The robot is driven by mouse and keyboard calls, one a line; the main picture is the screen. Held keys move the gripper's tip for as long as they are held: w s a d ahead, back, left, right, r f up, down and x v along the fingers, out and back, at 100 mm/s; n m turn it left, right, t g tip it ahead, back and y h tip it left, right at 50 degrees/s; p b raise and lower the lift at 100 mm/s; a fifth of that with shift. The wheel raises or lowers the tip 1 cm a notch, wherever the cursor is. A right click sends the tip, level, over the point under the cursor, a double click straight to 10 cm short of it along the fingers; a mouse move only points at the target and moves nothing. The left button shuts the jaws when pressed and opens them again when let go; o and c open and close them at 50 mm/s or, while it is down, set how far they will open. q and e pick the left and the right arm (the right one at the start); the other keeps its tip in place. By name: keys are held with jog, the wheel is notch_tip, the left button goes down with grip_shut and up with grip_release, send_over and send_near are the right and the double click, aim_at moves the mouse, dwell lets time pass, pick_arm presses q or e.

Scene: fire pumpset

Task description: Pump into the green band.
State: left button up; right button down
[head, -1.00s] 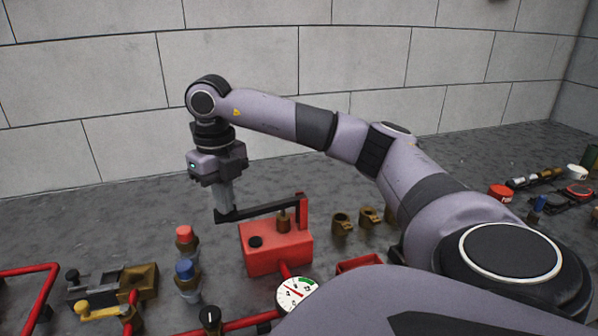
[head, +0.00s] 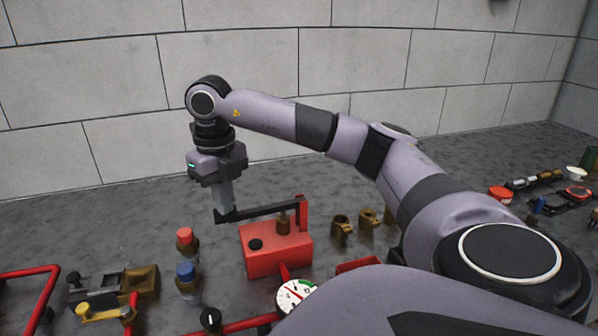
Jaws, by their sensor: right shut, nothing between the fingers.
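The red pump (head: 277,249) stands on the grey bench near the middle. Its black lever (head: 262,210) runs left from a red upright post, close to level. My right gripper (head: 225,212) points down at the lever's left end, fingers shut with nothing between them. The fingertips look to be touching or very close to the lever; which, I cannot tell. The round white gauge (head: 293,294) with a green band lies in front of the pump. My arm hides its right and lower part, and I cannot read the needle well. My left gripper is not in view.
Red-topped (head: 186,238) and blue-topped (head: 186,272) fittings stand left of the pump. A black knob (head: 210,318) sits on the red pipe in front. Brass fittings (head: 342,228) stand right of the pump. A brass valve (head: 100,311) is at lower left.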

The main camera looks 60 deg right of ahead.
aim_at(227, 219)
jog(key=shift+f+b, duration=1.3)
jog(key=shift+f, duration=0.95)
notch_tip(227, 219, up, 6)
jog(key=p, duration=0.4)
jog(key=shift+f+p, duration=0.25)
jog(key=shift+p, duration=0.15)
jog(key=shift+f, duration=0.15)
jog(key=shift+f+b, duration=1.95)
jog(key=shift+f, duration=0.75)
jog(key=shift+r, duration=0.2)
